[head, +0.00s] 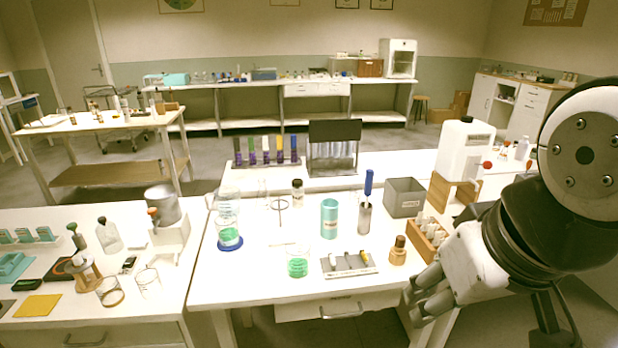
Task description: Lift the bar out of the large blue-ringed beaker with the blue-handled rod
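The large blue-ringed beaker (229,222) stands at the left of the white bench, with green liquid low inside and a blue ring at its base. The bar cannot be made out in it at this size. The blue-handled rod (369,183) stands upright, handle up, in a narrow grey holder (364,218) right of the bench's middle. Its lower end is hidden in the holder. My gripper (417,294) is at the bench's front right edge, right of and nearer than both, touching neither. Its finger gap is unclear, and I see nothing held.
Between beaker and rod stand a ring stand (281,219) and a teal cylinder (329,218). A small beaker of green liquid (298,264), a tray (349,265) and a brown bottle (398,250) are in front. A grey bin (405,197) stands right of the rod.

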